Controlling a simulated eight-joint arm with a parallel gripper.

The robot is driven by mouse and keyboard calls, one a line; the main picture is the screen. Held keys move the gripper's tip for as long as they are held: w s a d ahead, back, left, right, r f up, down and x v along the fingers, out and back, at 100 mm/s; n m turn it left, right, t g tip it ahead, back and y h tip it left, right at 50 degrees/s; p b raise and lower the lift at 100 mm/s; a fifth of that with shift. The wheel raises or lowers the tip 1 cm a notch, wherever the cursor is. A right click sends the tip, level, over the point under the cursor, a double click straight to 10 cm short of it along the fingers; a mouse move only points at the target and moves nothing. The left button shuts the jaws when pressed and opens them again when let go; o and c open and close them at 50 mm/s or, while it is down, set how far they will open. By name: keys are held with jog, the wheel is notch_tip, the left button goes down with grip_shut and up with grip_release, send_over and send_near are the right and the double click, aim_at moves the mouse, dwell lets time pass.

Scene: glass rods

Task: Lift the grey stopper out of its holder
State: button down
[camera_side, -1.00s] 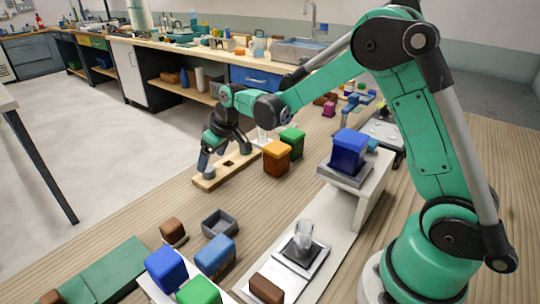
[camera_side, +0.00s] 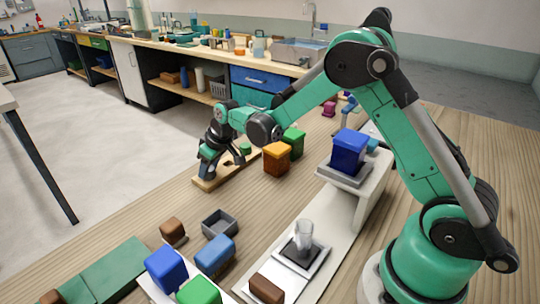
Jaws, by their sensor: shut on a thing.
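The wooden holder (camera_side: 240,172), a long light board with a dark hole, lies near the table's far left edge. My gripper (camera_side: 213,158) is low over its left end, pointing down. It is shut on the grey stopper (camera_side: 207,168), which shows only as a small grey piece beneath the dark and green fingers. The stopper is upright over the board's near left end. I cannot tell whether its bottom is still in the holder.
An orange block (camera_side: 277,158) and a green block (camera_side: 294,141) stand right of the board. A blue block (camera_side: 349,149) sits on a raised stand. A glass (camera_side: 304,236) stands nearer, and an open grey box (camera_side: 220,223) sits on clear table.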

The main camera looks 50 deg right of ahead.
notch_tip(320, 180, up, 20)
dwell(0.7)
jog(key=shift+s, duration=0.1)
